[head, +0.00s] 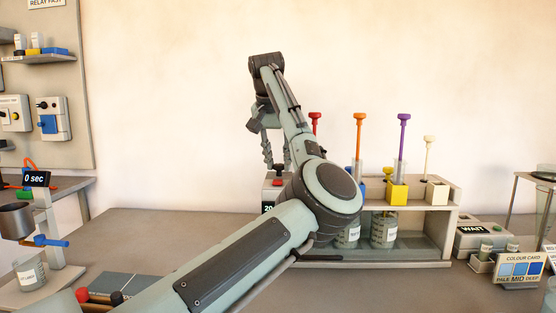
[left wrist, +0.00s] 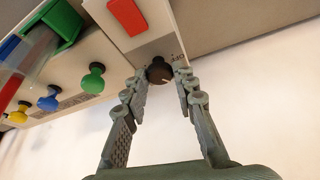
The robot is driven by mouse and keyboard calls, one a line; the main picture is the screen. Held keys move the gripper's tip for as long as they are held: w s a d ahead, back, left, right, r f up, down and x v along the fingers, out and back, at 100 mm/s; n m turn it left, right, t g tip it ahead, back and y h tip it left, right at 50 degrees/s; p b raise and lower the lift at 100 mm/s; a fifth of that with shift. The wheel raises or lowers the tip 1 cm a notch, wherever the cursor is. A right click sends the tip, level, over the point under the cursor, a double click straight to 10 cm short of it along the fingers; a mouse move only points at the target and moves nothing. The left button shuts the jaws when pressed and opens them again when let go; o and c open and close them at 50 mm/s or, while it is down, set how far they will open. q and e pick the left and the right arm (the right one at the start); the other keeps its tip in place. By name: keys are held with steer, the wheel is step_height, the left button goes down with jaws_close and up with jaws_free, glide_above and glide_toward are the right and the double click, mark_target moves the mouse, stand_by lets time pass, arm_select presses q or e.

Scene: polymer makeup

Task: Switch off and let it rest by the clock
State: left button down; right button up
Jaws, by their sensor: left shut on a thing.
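My left gripper (head: 278,167) points down at the back of the bench, over a pale box-shaped device (head: 277,184) with a dark knob on top. In the left wrist view my left gripper (left wrist: 161,78) has its fingers on both sides of this dark round knob (left wrist: 159,70), shut on it. Small lettering, perhaps "OFF", is beside the knob. A red block (left wrist: 127,16) shows on the same device. The device's dark display (head: 268,208) reads "20", partly hidden by my arm. A display reading "0 sec" (head: 36,178) stands at the left. My right gripper is out of view.
A rack (head: 437,220) with coloured rods and glass jars stands right of the device, partly behind my arm. A "WAIT" box (head: 473,229) and a colour card (head: 520,268) are further right. A stand with a blue valve (head: 50,241) is at the left.

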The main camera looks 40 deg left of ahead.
arm_select(q)
steer(key=n+y, duration=0.1)
steer(key=n, duration=0.3)
steer(key=shift+w+d+g, duration=0.1)
steer(key=shift+d+g, duration=0.05)
steer(key=shift+g, duration=0.25)
steer(key=shift+w+d+n+g+y, duration=0.1)
steer(key=shift+n+g+y, duration=0.25)
steer(key=shift+n, duration=0.75)
steer(key=shift+n+g+y, duration=0.25)
steer(key=shift+n+y, duration=0.1)
steer(key=shift+n, duration=0.75)
steer(key=c, duration=1.2)
jaws_free()
steer(key=v, duration=1.2)
steer(key=shift+c, duration=0.3)
